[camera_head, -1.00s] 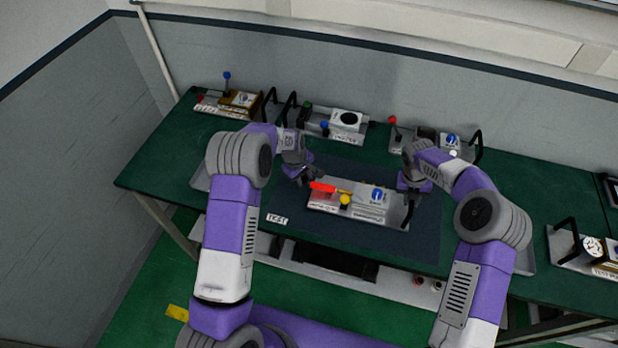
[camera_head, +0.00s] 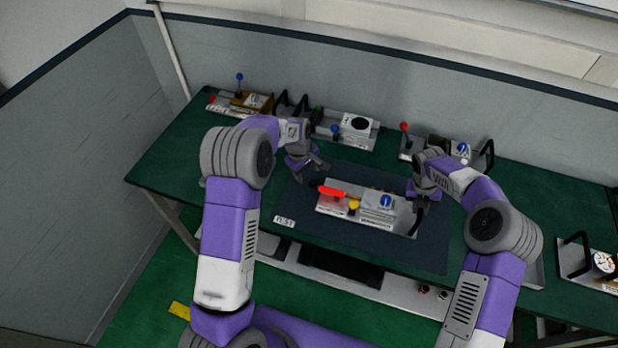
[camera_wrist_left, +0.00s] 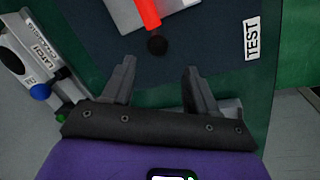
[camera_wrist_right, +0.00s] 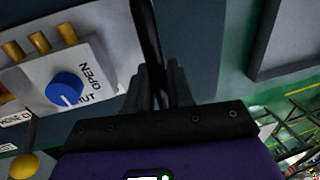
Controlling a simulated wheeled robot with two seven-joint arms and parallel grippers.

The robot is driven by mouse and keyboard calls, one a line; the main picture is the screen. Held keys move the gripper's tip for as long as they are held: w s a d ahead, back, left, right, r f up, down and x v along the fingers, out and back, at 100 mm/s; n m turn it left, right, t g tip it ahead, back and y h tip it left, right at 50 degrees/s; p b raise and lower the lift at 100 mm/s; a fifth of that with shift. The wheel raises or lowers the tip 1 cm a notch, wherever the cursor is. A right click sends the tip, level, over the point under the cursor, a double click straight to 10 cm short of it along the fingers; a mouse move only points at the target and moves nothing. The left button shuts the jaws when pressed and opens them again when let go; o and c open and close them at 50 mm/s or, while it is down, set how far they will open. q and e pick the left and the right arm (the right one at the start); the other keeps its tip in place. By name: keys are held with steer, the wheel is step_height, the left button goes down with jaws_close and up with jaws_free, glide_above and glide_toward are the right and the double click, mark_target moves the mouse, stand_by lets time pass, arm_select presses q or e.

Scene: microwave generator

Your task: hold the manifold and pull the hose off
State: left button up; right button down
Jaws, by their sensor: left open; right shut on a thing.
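The manifold is a pale plate (camera_head: 325,210) on the dark mat, with a white valve block, a blue knob (camera_head: 386,201) and brass fittings (camera_wrist_right: 40,42). The red hose (camera_head: 331,191) lies at its left end. In the left wrist view the hose (camera_wrist_left: 148,12) ends in a black tip (camera_wrist_left: 156,46). My left gripper (camera_head: 312,172) is open and empty, beyond the hose's free end; its fingers (camera_wrist_left: 159,67) point toward the tip without touching it. My right gripper (camera_head: 416,196) is shut on the manifold's black handle (camera_wrist_right: 145,25) at the right end. Where the hose joins is unclear.
Other fixtures stand along the back: one with a blue-ball lever (camera_head: 240,92), one with a round black dial (camera_head: 357,124), one with a red-ball lever (camera_head: 404,128). A gauge unit (camera_head: 600,263) sits far right. A TEST label (camera_head: 285,221) lies front left on the mat.

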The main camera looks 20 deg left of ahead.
steer(key=shift+d+f, duration=0.15)
steer(key=shift+f, duration=0.05)
arm_select(q)
step_height(320, 180, up, 6)
steer(key=s, duration=0.1)
steer(key=shift+a, duration=0.35)
arm_select(e)
steer(key=c, duration=1.3)
jaws_free()
steer(key=o, duration=0.4)
steer(key=shift+r, duration=0.1)
steer(key=r, duration=0.4)
steer(key=a+r, duration=0.1)
steer(key=r, duration=0.3)
steer(key=a+r, duration=0.1)
steer(key=r, duration=0.2)
steer(key=shift+a+r, duration=0.25)
steer(key=shift+r, duration=0.15)
